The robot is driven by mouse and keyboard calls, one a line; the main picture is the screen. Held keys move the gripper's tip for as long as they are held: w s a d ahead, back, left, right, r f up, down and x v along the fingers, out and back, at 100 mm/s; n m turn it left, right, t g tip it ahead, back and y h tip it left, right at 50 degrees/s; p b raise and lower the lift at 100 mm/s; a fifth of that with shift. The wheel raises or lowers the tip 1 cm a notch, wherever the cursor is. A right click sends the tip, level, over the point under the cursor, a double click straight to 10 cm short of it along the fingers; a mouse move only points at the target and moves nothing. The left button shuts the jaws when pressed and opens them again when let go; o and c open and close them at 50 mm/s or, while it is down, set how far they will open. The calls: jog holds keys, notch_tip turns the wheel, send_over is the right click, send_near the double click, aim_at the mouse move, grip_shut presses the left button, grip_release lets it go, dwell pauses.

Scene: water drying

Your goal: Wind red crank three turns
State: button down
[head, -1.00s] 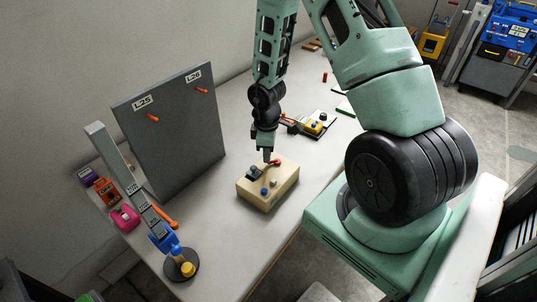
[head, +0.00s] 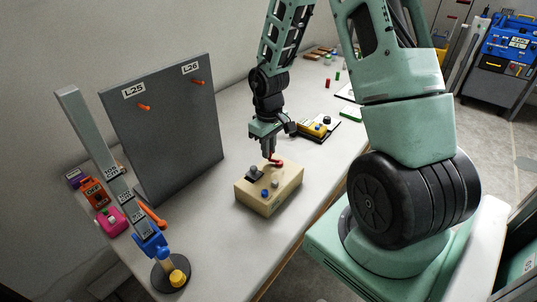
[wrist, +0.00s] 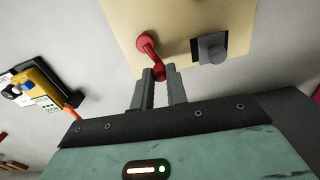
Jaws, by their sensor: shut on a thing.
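The red crank (wrist: 147,46) is on the top face of a tan box (head: 255,203) that stands on the table. It also shows in the head view (head: 279,163), partly behind my fingers. My gripper (wrist: 162,80) is shut on the red crank's handle end, with one finger on each side of it. In the head view my gripper (head: 269,155) reaches down from above onto the box. A grey knob (wrist: 211,48) sits beside the crank.
A dark panel (head: 165,125) with orange pegs stands left of the box. A grey post with a round base (head: 160,275) stands at the front left. A yellow device (head: 314,130) on a dark plate lies behind the box. Bare table surrounds the box.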

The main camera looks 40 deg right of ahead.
dwell(0.3)
jog(key=c, duration=1.4)
grip_release()
notch_tip(320, 180, up, 17)
jog(key=p, duration=1)
jog(key=shift+r, duration=0.2)
